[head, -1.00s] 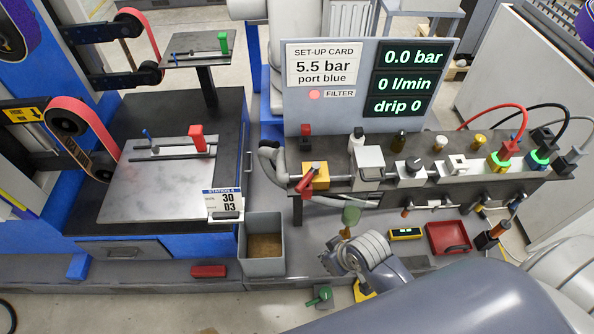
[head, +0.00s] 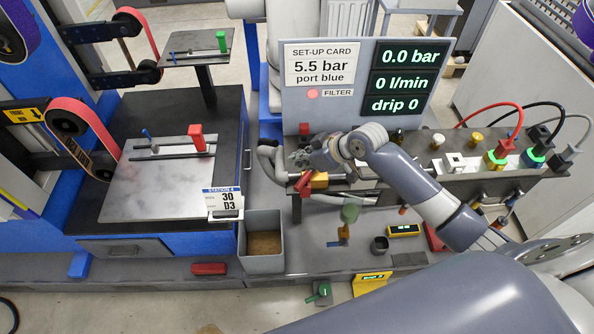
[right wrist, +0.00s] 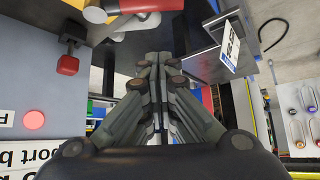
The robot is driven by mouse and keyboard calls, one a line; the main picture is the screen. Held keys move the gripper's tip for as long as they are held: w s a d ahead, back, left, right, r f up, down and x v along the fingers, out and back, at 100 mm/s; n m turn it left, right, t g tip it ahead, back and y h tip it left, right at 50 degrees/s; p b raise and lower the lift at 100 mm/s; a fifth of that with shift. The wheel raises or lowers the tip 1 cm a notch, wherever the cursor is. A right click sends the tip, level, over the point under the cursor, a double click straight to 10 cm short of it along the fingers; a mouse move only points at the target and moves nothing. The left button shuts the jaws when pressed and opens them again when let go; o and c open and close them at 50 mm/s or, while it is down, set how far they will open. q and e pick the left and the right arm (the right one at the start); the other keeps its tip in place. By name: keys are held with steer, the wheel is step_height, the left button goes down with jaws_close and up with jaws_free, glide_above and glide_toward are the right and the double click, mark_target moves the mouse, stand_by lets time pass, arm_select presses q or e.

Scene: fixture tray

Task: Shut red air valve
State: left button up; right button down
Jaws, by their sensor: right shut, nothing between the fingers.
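The red air valve is a yellow block with a red lever (head: 304,182) at the left end of the air line on the bench. In the right wrist view, the shut fingers (right wrist: 151,62) point up the picture. A red rounded part (right wrist: 95,14), probably the lever, shows at the top left there. My right arm hides the middle of the air line. My left gripper is not in view.
The display panel (head: 345,118) stands behind, reading 0.0 bar, 0 l/min and drip 0. A red knob (head: 304,129) is at its foot, also in the wrist view (right wrist: 68,65). A grey hose (head: 268,160) curves at left. A grey bin (head: 264,218) stands in front.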

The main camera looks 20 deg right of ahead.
mark_target(307, 177)
steer(key=p+x, duration=0.1)
steer(key=x, duration=0.6)
steer(key=s+d+p, duration=0.1)
steer(key=s+d+f+p, duration=0.1)
steer(key=shift+s+d+f, duration=0.1)
steer(key=shift+s+f, duration=0.05)
steer(key=shift+s, duration=0.25)
